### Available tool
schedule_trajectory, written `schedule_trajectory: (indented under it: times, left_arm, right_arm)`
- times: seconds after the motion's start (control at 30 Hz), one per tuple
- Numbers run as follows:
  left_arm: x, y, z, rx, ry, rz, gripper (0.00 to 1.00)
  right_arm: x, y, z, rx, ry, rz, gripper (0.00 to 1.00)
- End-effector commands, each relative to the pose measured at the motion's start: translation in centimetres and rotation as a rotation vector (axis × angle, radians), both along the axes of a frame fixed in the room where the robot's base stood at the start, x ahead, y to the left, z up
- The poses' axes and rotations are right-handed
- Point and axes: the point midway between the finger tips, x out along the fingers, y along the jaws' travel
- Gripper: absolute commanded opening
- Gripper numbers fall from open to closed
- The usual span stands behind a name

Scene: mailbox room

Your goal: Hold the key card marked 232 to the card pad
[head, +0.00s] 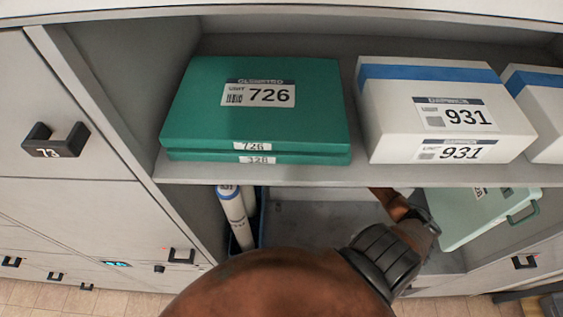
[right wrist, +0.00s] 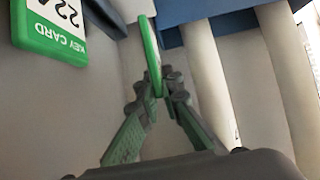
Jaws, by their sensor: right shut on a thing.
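My right gripper (right wrist: 156,92) is shut on a thin key card (right wrist: 150,45), white with a green edge, seen nearly edge-on in the right wrist view. Its number cannot be read from this angle. Another green-and-white key card (right wrist: 50,28) shows at the upper left of that view, upside down and partly cut off, apart from my gripper; its digits start with 22. In the head view my right arm reaches into the lower compartment, and I cannot make out its fingertips or the card. I cannot identify the card pad for certain. My left gripper is not in view.
A green box marked 726 (head: 258,97) and a white box marked 931 (head: 445,110) stand on the upper shelf (head: 300,173). White tubes (head: 233,215) stand in a blue bin below; tubes also fill the right wrist view's right side. A small lit display (head: 117,264) is lower left.

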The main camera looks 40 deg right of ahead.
Motion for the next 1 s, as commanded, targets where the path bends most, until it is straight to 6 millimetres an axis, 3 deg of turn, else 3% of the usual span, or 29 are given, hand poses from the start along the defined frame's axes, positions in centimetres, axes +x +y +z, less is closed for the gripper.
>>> schedule_trajectory:
  times: [0.63,1.0]
  left_arm:
    - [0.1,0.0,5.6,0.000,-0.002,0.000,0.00]
    - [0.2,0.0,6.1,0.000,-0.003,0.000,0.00]
  right_arm:
    - [-4.8,4.0,0.3,0.001,0.002,0.000,0.00]
    - [-5.6,4.7,0.0,0.000,0.000,0.000,0.00]
